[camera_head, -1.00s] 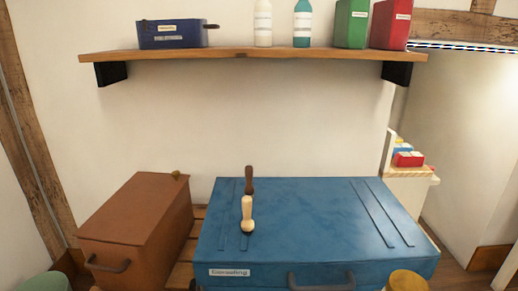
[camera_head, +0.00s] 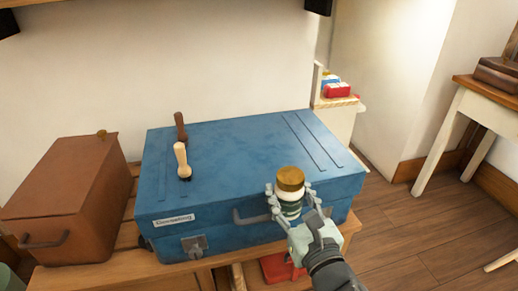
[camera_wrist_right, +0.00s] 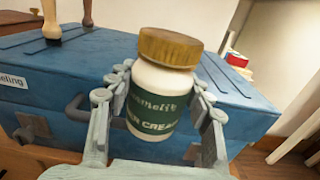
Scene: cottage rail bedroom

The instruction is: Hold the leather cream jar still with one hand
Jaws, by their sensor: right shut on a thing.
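The leather cream jar (camera_head: 290,182) is white with a dark green label and a gold-brown lid. It is upright in front of the blue case's front right part. My right gripper (camera_head: 290,200) is shut on the jar's body, one finger on each side. In the right wrist view the jar (camera_wrist_right: 158,95) stands between the fingers of my right gripper (camera_wrist_right: 160,105), and the label partly reads "CREAM". The lid is clear of the fingers. My left gripper is not in view.
A large blue case (camera_head: 235,150) lies on a wooden bench (camera_head: 130,270). Two wooden-handled tools (camera_head: 182,160) stand on its left part. A brown box (camera_head: 65,190) sits to the left. Floor (camera_head: 400,225) is open at right, before a white-legged table (camera_head: 480,115).

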